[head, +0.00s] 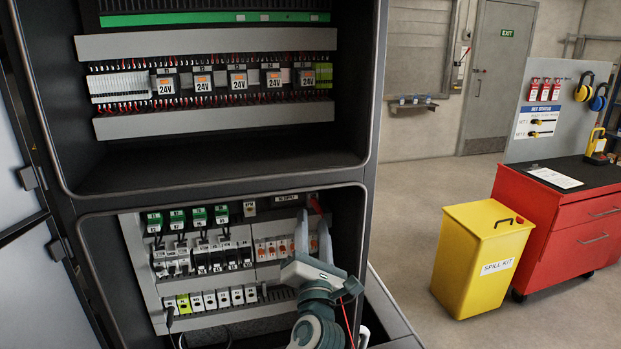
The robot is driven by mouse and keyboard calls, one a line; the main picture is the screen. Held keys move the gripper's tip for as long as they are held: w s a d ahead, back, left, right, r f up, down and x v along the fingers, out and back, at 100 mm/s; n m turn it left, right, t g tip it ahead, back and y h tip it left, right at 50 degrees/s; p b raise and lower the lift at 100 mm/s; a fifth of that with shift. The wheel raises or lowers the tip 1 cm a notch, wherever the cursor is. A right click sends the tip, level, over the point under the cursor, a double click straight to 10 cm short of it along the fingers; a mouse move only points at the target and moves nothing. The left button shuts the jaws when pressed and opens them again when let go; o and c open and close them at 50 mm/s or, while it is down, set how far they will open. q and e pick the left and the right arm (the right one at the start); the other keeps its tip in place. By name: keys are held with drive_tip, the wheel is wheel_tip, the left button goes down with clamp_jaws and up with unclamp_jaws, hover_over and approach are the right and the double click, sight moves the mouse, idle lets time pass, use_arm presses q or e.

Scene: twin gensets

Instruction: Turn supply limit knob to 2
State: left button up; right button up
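The fingertips are close to the right end of the top device row, near a small dark label plate (287,198) whose text is too small to read surely. I cannot make out the supply limit knob or its setting; the gripper may cover it.
The lower bay holds rows of green-topped relays (199,217), breakers (217,258) and orange-marked modules (272,248). A row of 24V units (238,80) is above.

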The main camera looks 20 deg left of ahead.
use_arm(q)
drive_tip(key=p+x, duration=0.3)
drive_tip(key=x, duration=1.2)
drive_tip(key=shift+w, duration=0.25)
drive_tip(key=shift+a+r, duration=0.1)
clamp_jaws()
